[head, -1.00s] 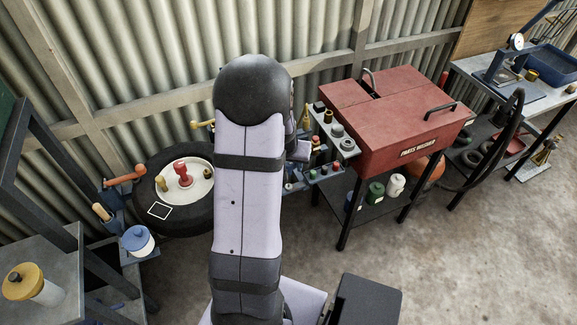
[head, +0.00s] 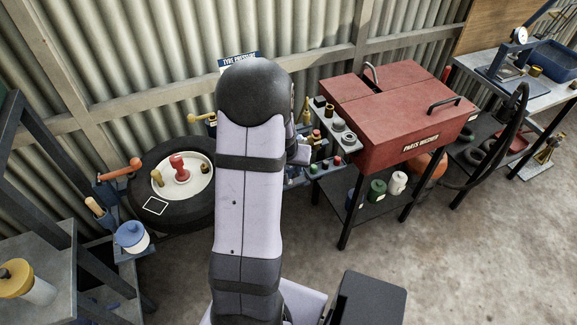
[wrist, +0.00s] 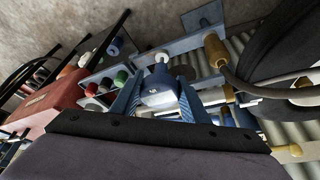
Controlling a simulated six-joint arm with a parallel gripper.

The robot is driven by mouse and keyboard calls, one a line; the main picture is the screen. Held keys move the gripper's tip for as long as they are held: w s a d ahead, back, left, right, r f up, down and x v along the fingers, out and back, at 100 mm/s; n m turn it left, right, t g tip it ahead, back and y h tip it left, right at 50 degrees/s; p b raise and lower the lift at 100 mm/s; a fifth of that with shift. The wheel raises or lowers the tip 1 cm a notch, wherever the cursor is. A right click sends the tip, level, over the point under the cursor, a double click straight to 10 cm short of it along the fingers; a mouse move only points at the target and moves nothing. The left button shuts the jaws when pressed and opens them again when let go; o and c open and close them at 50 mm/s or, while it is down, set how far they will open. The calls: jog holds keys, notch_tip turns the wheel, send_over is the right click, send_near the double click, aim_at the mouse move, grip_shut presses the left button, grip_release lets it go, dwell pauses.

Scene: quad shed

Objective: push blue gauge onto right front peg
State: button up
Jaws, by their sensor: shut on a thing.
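My gripper (wrist: 158,100) shows in the wrist view with its two blue fingers closed on either side of the blue gauge (wrist: 158,95). The gauge is a blue body with a small white marking on it. A pale round tip (wrist: 161,57) shows just beyond it, against a grey-blue rail (wrist: 140,64). I cannot tell whether this tip is the right front peg or part of the gauge, or whether gauge and peg touch. In the head view my arm hides the gripper and the gauge.
A wheel with a black tyre (head: 190,212) lies left of my arm. A red parts washer (head: 390,125) stands to the right, beside a grey shelf (head: 340,133) holding rings. A brass-ended hose (wrist: 225,68) runs close to the gripper's right in the wrist view.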

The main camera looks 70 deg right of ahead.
jog(key=shift+f+b, duration=0.3)
jog(key=shift+f, duration=0.25)
jog(key=shift+f+b, duration=0.6)
jog(key=shift+f, duration=0.05)
dwell(1.3)
jog(key=o, duration=0.9)
jog(key=shift+p+v, duration=3.7)
jog(key=shift+v, duration=1.85)
